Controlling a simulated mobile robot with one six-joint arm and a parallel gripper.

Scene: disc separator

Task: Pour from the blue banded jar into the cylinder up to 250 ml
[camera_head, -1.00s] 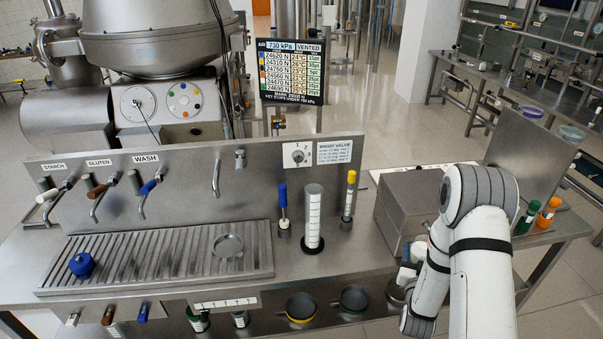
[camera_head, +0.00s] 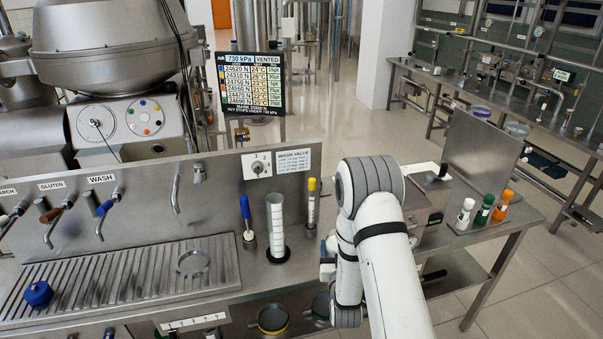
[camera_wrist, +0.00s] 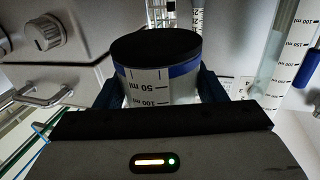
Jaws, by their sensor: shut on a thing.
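The blue banded jar (camera_wrist: 157,88) shows in the wrist view, with a dark round top, a blue band and ml marks. My gripper (camera_wrist: 158,94) is shut on it, one dark blue finger on each side. I cannot tell whether the dark top is a lid or the mouth. The tall clear cylinder (camera_head: 277,228) stands upright on the bench in the head view, left of my arm. It also shows at the right of the wrist view (camera_wrist: 277,70), apart from the jar. Its liquid level is unclear. In the head view, my arm hides most of the gripper and the jar.
A blue-handled tool (camera_head: 246,215) stands left of the cylinder, and a yellow-capped tube (camera_head: 311,205) stands right of it. The grooved drain tray (camera_head: 110,280) holds a blue knobbed object (camera_head: 38,293). White, green and orange bottles (camera_head: 485,209) stand at the right.

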